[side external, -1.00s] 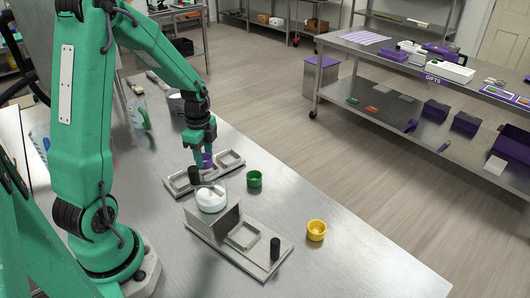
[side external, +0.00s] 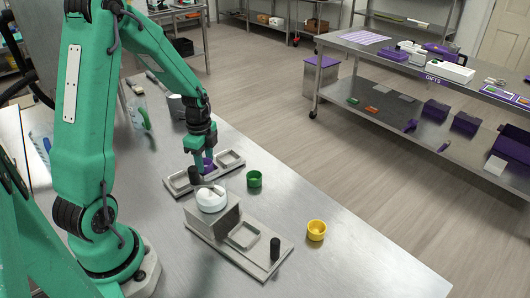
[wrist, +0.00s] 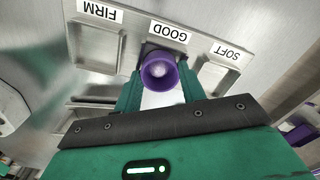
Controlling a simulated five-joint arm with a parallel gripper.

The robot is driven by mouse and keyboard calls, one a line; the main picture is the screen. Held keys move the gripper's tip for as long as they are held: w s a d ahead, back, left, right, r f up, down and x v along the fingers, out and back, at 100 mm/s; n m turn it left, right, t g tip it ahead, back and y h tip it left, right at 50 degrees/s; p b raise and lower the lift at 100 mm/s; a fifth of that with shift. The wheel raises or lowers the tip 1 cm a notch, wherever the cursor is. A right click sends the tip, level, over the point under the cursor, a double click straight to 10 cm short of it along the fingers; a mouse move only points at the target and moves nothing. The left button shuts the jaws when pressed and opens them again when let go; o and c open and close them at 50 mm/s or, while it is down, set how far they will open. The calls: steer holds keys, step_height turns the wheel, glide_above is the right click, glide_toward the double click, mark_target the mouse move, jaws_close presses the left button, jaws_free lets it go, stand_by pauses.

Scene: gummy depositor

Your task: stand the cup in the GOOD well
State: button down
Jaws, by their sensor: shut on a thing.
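The purple cup (side external: 208,166) is held between the fingers of my gripper (side external: 203,163), over the middle of a grey metal tray (side external: 220,174). In the wrist view the cup (wrist: 159,70) looks upright, its open mouth towards the camera, with a green finger of my gripper (wrist: 160,84) on each side. The GOOD label (wrist: 169,32) is directly beyond it, and the cup covers most of the GOOD well. I cannot tell whether its base touches the well floor.
The FIRM (wrist: 99,11) and SOFT (wrist: 226,51) labels mark wells on either side, both looking empty. A grey fixture with a round white part (side external: 211,200) stands close in front.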

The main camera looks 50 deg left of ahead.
steer(key=c, duration=0.7)
jaws_free()
steer(key=shift+c, duration=0.2)
steer(key=shift+r, duration=0.2)
step_height(320, 180, up, 7)
steer(key=shift+r, duration=0.2)
steer(key=shift+d+r, duration=0.1)
